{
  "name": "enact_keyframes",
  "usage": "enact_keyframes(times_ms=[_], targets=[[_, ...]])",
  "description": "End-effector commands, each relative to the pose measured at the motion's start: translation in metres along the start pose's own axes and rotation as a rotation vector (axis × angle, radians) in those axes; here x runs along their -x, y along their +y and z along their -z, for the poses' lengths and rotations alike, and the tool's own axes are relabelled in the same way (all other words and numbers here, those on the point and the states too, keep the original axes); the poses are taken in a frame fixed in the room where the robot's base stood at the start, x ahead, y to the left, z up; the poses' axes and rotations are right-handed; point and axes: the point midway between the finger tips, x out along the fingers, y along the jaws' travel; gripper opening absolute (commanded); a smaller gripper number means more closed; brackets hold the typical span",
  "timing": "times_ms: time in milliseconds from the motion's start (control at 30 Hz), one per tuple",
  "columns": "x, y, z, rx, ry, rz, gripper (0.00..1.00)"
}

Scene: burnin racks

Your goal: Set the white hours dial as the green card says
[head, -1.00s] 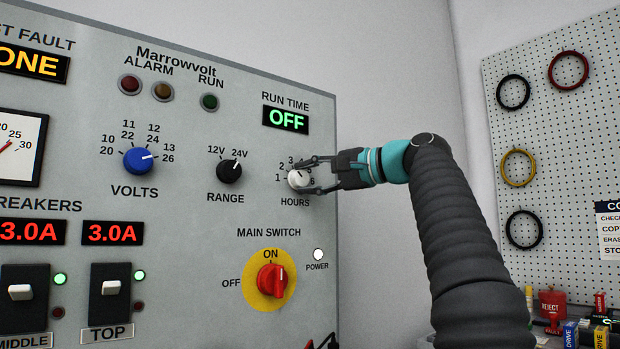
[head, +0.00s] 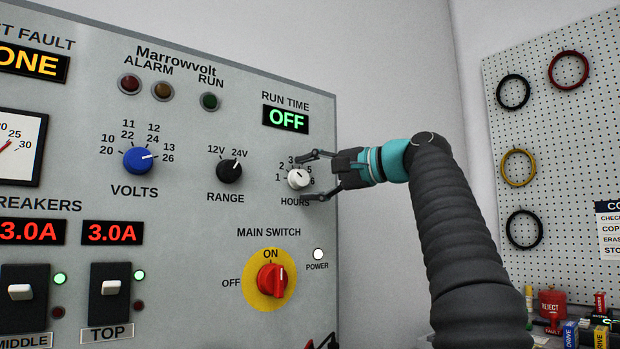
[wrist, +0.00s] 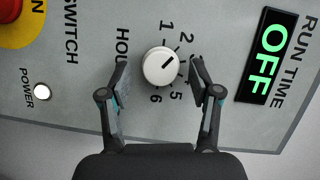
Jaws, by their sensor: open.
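The white hours dial (head: 299,179) is on the grey panel, above the HOURS label; it also shows in the wrist view (wrist: 160,67). Its dark pointer line aims up and right in the wrist view, roughly toward the 2. The 1, 2, 5 and 6 show there; a finger partly covers the 3, and I cannot make out a 4. My gripper (head: 317,176) is open at the dial, one finger on each side, with gaps between the fingers and the knob in the wrist view (wrist: 160,85). No green card is in view.
The RUN TIME display (head: 286,118) reads OFF. The range knob (head: 229,171) is left of the dial, and the red main switch (head: 271,279) is below. A lit white POWER lamp (head: 318,255) is nearby. A pegboard (head: 560,110) with cable loops stands at right.

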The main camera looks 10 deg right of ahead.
Motion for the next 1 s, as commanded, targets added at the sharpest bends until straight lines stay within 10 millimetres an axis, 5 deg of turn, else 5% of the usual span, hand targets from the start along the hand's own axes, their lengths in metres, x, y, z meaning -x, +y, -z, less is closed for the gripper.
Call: enact_keyframes(times_ms=[167, 700, 1000], targets=[[0.014, -0.001, 0.001, 0.001, 0.004, -0.001, 0.63], [0.106, 0.0, 0.001, 0.0, 0.004, 0.0, 0.63], [0.12, 0.0, 0.0, 0.0, 0.0, 0.0, 0.63]])
